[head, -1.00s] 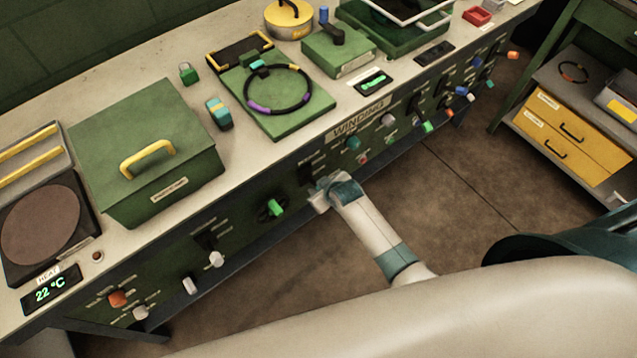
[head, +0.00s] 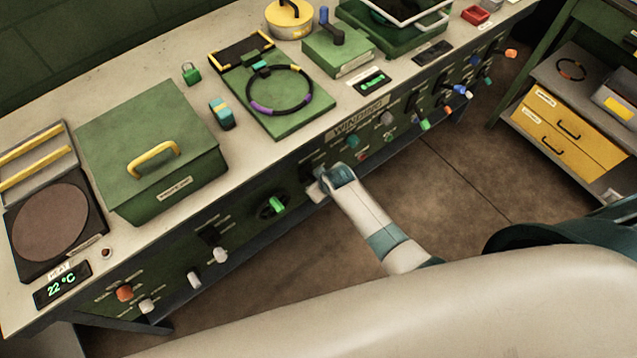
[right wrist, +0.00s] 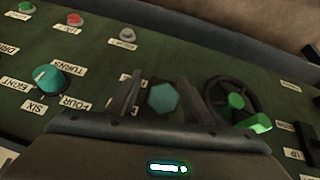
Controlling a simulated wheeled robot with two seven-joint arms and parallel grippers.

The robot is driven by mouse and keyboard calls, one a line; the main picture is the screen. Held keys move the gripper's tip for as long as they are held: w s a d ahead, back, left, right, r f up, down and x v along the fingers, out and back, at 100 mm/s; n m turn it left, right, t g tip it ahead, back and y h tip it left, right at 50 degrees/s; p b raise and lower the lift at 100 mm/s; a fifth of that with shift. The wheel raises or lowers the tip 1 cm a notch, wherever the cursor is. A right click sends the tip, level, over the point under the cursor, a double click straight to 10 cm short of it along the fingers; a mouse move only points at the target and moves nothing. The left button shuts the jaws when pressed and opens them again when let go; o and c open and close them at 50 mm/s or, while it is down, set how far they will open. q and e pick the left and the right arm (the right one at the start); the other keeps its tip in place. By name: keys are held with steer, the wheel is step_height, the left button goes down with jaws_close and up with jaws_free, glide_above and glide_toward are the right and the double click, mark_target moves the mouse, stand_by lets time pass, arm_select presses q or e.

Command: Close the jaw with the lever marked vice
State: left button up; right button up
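My right gripper (head: 322,184) is at the bench's front panel, just below a black slot with a lever. In the right wrist view its two dark fingers (right wrist: 161,92) stand apart, with a teal hexagonal knob (right wrist: 163,99) between them; a gap shows on the left side, and firm contact is not visible. What the knob belongs to is hidden behind the gripper. I cannot read a label saying vice in either view, and I cannot identify the jaw for certain. My left gripper is not in view.
A handwheel with a green grip (right wrist: 236,101) is close right of the fingers in the wrist view. A teal dial (right wrist: 47,78) is to the left. On the bench are a green lidded box (head: 150,145) and a ring on a green plate (head: 312,123). Yellow drawers (head: 560,130) stand right.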

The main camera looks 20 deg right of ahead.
steer(key=shift+s+r, duration=0.1)
steer(key=shift+s, duration=0.1)
steer(key=shift+s+r, duration=0.1)
steer(key=shift+r, duration=0.05)
steer(key=b+v, duration=0.1)
steer(key=v, duration=1.5)
steer(key=shift+r, duration=0.35)
stand_by(0.4)
steer(key=s+d+f+m+g+b, duration=0.1)
steer(key=s+f, duration=0.3)
steer(key=f, duration=0.6)
steer(key=s+d+f+g+b, duration=0.15)
steer(key=s+f, duration=0.25)
steer(key=f, duration=0.6)
steer(key=s+d+f+m+b, duration=0.15)
steer(key=s+f, duration=0.25)
steer(key=f, duration=0.6)
steer(key=s+d+f+b, duration=0.1)
steer(key=s+f, duration=0.5)
steer(key=s, duration=0.4)
steer(key=s+d+f+g+b, duration=0.1)
steer(key=s+f, duration=0.6)
steer(key=s, duration=0.3)
steer(key=s+d+f+g+h+b, duration=0.1)
steer(key=s+f, duration=0.5)
steer(key=s, duration=0.4)
steer(key=shift+d+f+b, duration=0.2)
steer(key=shift+d+b, duration=0.05)
steer(key=shift+b, duration=0.05)
